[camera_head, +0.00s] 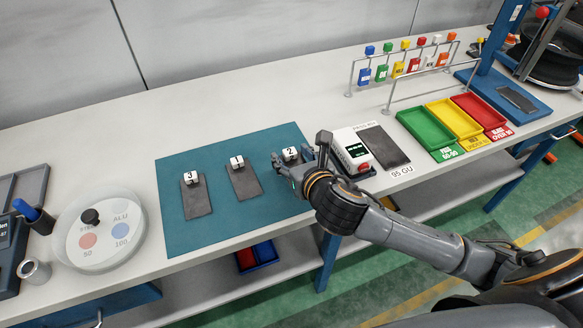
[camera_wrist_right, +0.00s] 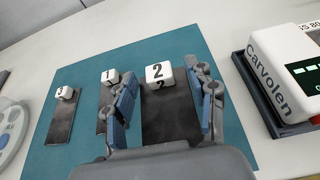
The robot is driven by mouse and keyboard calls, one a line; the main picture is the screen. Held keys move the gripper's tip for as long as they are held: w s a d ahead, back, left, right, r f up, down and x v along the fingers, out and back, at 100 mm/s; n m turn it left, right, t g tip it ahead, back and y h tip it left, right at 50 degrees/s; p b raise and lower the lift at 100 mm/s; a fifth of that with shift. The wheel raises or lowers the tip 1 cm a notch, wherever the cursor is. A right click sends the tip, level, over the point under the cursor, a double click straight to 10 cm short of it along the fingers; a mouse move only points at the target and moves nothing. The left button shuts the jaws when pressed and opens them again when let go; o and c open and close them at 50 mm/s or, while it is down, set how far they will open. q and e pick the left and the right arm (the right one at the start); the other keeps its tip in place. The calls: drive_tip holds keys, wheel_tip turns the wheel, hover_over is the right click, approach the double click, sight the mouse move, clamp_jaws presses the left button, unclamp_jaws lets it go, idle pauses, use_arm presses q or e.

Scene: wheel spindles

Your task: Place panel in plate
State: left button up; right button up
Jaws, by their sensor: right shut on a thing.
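Several dark rectangular panels lie on the teal mat (camera_head: 235,222): one by cube 3 (camera_head: 196,198), one by cube 1 (camera_head: 244,183), and one by cube 2 in the right wrist view (camera_wrist_right: 172,115). The head view mostly hides the cube 2 panel behind my right gripper (camera_head: 300,160). In the wrist view my right gripper (camera_wrist_right: 165,92) has its fingers on either side of that panel and is shut on it, near the mat. Another dark panel (camera_head: 384,146) lies beside the meter, by a "95 GU" label. I cannot tell which thing is the plate. My left gripper is out of view.
The white meter (camera_head: 351,149) stands just right of my right gripper. Green (camera_head: 427,130), yellow (camera_head: 455,119) and red (camera_head: 479,110) trays stand farther right, with a wire rack behind. A round dish (camera_head: 100,232) is at left. The table behind the mat is clear.

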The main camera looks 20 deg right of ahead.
sight(296, 162)
drive_tip(key=w+f, duration=0.2)
drive_tip(key=shift+d+f, duration=0.3)
drive_tip(key=shift+f, duration=1.5)
drive_tip(key=shift+f, duration=0.2)
drive_tip(key=o, duration=1.3)
drive_tip(key=shift+o, duration=0.2)
